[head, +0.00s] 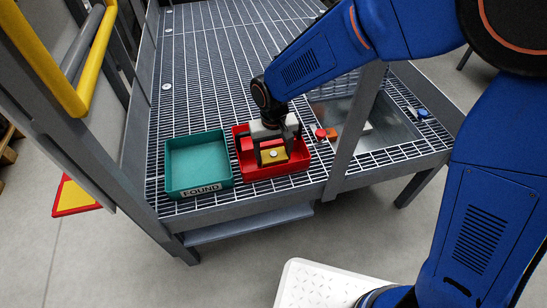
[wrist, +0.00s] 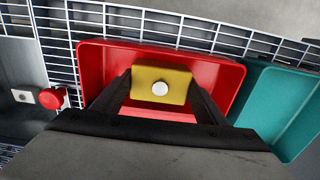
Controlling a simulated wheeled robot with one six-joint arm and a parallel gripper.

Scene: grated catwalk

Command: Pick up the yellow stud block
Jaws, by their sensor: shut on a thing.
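The yellow stud block (head: 273,156) is a yellow block with a round white stud on its face. In the wrist view the yellow stud block (wrist: 160,82) sits between my two fingers over the red tray. My gripper (head: 272,148) reaches down into the red tray (head: 262,174) and is shut on the block. In the wrist view my gripper (wrist: 160,88) has a finger against each side of it. I cannot tell whether the block touches the tray floor.
A teal tray (head: 198,192) labelled FOUND stands left of the red tray and looks empty. A blue knob (head: 422,113) is farther right. The grating behind is mostly clear.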

